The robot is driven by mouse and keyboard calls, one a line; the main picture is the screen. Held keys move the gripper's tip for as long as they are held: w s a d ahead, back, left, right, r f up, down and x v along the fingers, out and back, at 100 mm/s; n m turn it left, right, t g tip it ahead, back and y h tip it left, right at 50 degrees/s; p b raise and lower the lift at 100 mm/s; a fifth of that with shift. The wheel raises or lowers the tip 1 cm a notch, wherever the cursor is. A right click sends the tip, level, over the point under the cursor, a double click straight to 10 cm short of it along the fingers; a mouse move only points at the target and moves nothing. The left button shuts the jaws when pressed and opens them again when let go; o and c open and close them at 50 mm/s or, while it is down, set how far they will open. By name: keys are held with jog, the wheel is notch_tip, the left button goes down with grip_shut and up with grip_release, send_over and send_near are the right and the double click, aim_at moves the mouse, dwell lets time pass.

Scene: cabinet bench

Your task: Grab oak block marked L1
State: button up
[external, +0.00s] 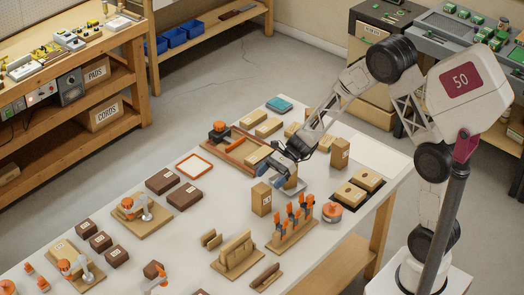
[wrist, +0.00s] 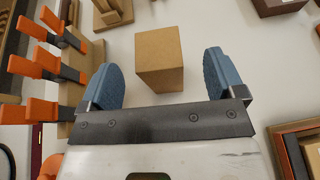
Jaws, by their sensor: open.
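An upright oak block (external: 261,198) stands on the white bench. It carries a small label on its side, too small to read surely. In the wrist view an oak block (wrist: 159,58), which looks like the same one, shows its plain top and one side, with no mark visible. My gripper (external: 288,178) is open, with its blue fingers apart and nothing held. In the wrist view the block lies ahead, between the lines of the two fingers. In the external view my gripper is just up and right of the block. Another labelled oak block (external: 340,152) stands farther right.
A rack of orange clamps (external: 291,228) stands close beside the block, on the left in the wrist view. A slotted wooden holder (external: 237,256) stands in front. Dark brown boxes (external: 184,196) lie to the left. An orange-edged wooden tray (external: 226,158) is behind.

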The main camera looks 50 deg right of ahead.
aim_at(262, 187)
jog(key=shift+a+f, duration=0.1)
dwell(0.3)
jog(key=shift+s+x, duration=0.2)
jog(key=shift+x, duration=2.35)
jog(key=shift+f, duration=0.15)
jog(key=c, duration=1.4)
jog(key=shift+c, duration=0.2)
jog(key=shift+r, duration=5)
